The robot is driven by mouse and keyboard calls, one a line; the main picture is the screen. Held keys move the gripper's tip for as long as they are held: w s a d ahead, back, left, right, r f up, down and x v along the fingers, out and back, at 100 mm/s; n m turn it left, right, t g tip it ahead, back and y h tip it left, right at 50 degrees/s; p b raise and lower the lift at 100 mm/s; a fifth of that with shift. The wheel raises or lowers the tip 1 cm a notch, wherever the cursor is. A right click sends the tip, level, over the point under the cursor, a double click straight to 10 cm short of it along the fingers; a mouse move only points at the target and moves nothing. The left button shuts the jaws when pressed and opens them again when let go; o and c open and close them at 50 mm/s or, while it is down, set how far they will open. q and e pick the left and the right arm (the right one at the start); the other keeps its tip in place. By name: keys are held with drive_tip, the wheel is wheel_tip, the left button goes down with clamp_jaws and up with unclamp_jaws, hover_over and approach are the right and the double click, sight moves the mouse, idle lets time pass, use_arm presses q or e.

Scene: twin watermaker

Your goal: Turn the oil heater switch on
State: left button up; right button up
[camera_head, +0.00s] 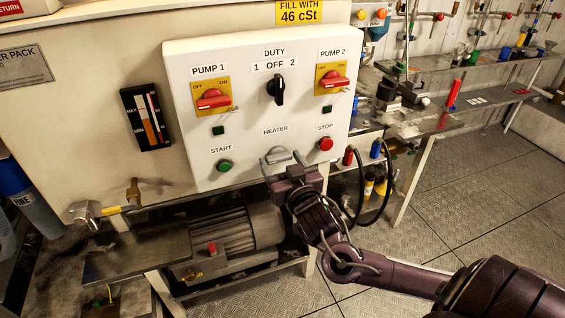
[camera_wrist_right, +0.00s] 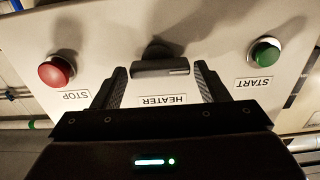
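The heater switch (camera_wrist_right: 160,68) is a dark knob with a bar-shaped handle on the white control panel (camera_head: 185,75), by the HEATER label. In the right wrist view, which shows the panel upside down, its handle lies level across the picture. My right gripper (camera_wrist_right: 161,76) is open, with one finger at each end of the handle and a small gap on both sides. In the head view my right gripper (camera_head: 279,160) is at the panel below the HEATER label and largely hides the switch. My left gripper is not in view.
The green START button (camera_head: 224,166) and the red STOP button (camera_head: 325,144) flank the switch. Above are the PUMP 1 switch (camera_head: 212,99), the DUTY knob (camera_head: 276,89) and the PUMP 2 switch (camera_head: 333,82). A motor (camera_head: 235,230) sits below the panel.

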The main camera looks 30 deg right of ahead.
drive_tip(key=c, duration=0.6)
drive_tip(key=shift+c, duration=0.2)
drive_tip(key=m+p, duration=0.2)
drive_tip(key=shift+r+m, duration=0.15)
drive_tip(key=shift+m, duration=0.15)
drive_tip(key=m+p, duration=0.2)
drive_tip(key=m, duration=0.1)
drive_tip(key=shift+d+m, duration=0.15)
drive_tip(key=shift+m, duration=0.15)
drive_tip(key=m+p, duration=0.3)
drive_tip(key=m, duration=0.3)
drive_tip(key=shift+s+d, duration=0.1)
drive_tip(key=m+p, duration=0.1)
drive_tip(key=m, duration=0.1)
drive_tip(key=m+p, duration=0.1)
drive_tip(key=m, duration=0.2)
drive_tip(key=shift+f+m, duration=0.2)
drive_tip(key=shift+m, duration=0.1)
